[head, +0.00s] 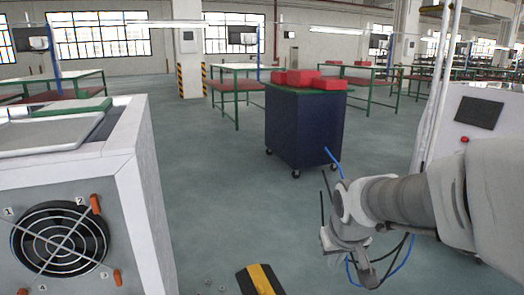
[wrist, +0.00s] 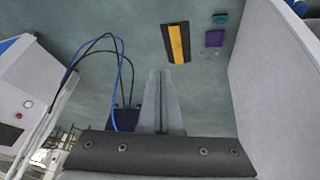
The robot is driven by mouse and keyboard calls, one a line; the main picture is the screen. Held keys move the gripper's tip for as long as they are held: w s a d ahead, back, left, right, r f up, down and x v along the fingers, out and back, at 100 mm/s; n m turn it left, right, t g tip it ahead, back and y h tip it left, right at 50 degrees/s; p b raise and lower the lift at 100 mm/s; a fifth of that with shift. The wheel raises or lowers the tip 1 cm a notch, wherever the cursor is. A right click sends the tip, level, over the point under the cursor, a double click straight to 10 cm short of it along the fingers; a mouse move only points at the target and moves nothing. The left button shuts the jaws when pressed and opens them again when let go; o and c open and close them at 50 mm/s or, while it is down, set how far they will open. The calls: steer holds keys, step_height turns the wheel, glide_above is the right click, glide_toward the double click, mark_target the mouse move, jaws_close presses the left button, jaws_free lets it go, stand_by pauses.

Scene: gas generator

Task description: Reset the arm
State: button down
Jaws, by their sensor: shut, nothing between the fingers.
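My arm (head: 400,200) reaches in from the right edge of the head view and bends down at the wrist, over open floor. My gripper shows in the wrist view (wrist: 160,75) with its two grey fingers together and nothing between them. Its fingertips are hard to make out in the head view. Blue and black cables loop around the wrist. The gripper touches nothing that I can see.
A white generator housing (head: 135,150) with a fan (head: 60,240) stands at left. A blue wheeled cart (head: 303,125) carries red boxes (head: 300,78). A white cabinet (head: 475,115) stands at right. A yellow-black strip (head: 260,280) lies low in front.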

steer(key=s+a+r+m, duration=0.1)
steer(key=s+r, duration=0.2)
steer(key=s, duration=0.6)
steer(key=s+r, duration=0.2)
steer(key=s, duration=0.7)
step_height(320, 180, up, 21)
steer(key=p, duration=2.1)
steer(key=shift+w+r+y, duration=0.2)
steer(key=shift+w+y, duration=0.1)
steer(key=shift+w, duration=0.05)
